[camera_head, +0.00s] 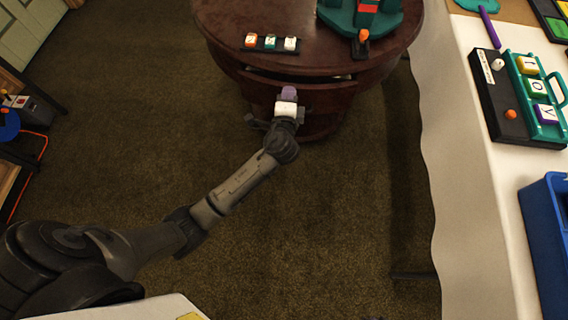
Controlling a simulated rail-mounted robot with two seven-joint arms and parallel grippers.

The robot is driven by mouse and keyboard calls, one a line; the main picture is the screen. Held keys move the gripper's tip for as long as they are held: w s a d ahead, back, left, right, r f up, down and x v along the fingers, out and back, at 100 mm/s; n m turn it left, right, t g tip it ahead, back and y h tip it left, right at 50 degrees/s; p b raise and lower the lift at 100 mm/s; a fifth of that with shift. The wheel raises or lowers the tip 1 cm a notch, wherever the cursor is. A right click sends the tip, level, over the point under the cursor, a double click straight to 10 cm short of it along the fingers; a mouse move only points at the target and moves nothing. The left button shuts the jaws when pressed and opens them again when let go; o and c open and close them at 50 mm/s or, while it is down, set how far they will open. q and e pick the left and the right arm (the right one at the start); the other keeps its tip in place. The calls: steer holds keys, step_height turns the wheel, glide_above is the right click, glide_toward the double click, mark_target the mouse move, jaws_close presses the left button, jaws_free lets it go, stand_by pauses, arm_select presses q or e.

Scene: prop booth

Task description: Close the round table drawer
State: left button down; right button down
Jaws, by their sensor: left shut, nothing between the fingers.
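The dark red-brown round table (220,22) stands at the top middle of the head view. Its drawer front (330,97) faces me below the tabletop edge. A thin gap with something pale shows along the top of the drawer front, so the drawer looks slightly out. My left arm reaches in from the lower left. My left gripper (288,93) is shut and empty, right in front of the drawer front, and covers its left-middle part. I cannot tell whether the fingertips touch it. My right gripper is out of view.
A small rack of lettered blocks (270,43) and a green stand (345,14) sit on the tabletop. A white-covered table (490,190) with a toy case (520,95) and a blue bin (548,235) runs along the right. Open carpet lies around the round table's front.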

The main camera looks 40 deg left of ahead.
arm_select(q)
steer(key=shift+w+a, duration=0.25)
steer(key=shift+w, duration=0.2)
